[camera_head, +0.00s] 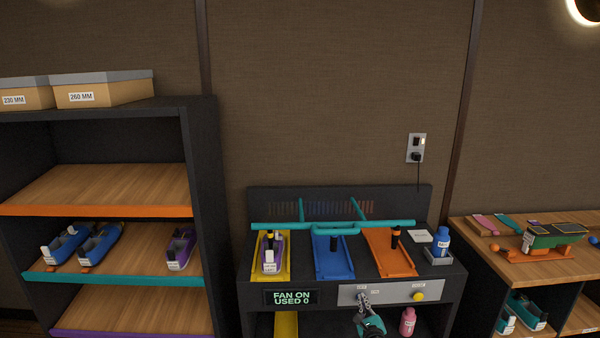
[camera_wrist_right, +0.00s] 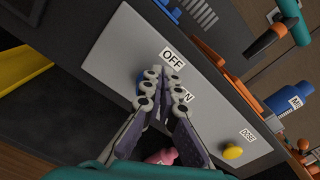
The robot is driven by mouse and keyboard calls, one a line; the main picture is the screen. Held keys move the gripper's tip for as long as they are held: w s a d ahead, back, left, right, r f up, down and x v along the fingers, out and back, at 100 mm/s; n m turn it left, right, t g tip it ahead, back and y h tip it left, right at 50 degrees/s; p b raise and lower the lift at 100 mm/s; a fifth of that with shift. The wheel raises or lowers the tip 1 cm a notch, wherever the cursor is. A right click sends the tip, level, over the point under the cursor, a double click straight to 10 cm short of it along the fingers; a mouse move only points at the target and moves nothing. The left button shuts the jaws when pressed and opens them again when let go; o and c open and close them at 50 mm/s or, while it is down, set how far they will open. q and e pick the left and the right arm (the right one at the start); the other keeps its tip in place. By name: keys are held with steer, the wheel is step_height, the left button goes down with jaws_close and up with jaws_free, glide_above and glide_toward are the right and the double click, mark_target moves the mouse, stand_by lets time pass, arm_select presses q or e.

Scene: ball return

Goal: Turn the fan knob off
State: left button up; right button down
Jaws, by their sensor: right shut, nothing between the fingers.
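The fan knob is mostly hidden behind my right gripper; a bit of blue (camera_wrist_right: 140,82) shows beside the fingertips in the right wrist view and looks like its edge. The grey control panel (camera_head: 397,292) on the front of the black station carries it, with OFF and ON labels. My right gripper (camera_head: 362,296) is at the panel's left part, fingers together and empty. In the right wrist view its fingertips (camera_wrist_right: 165,83) are at the knob, between the labels; contact cannot be told. The display (camera_head: 291,298) reads FAN ON, USED 0. My left gripper is not in view.
A yellow button (camera_head: 418,297) sits right of the knob on the panel. A blue bottle (camera_head: 442,243) and a teal bar (camera_head: 290,226) are above. A pink bottle (camera_head: 408,322) stands below. Shelves with shoes (camera_head: 110,277) are left; a wooden bench (camera_head: 480,232) is right.

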steer(key=shift+a+f, duration=0.5)
steer(key=shift+a, duration=0.25)
steer(key=shift+a+r, duration=0.15)
steer(key=shift+a+r, duration=0.1)
steer(key=s, duration=0.6)
stand_by(0.3)
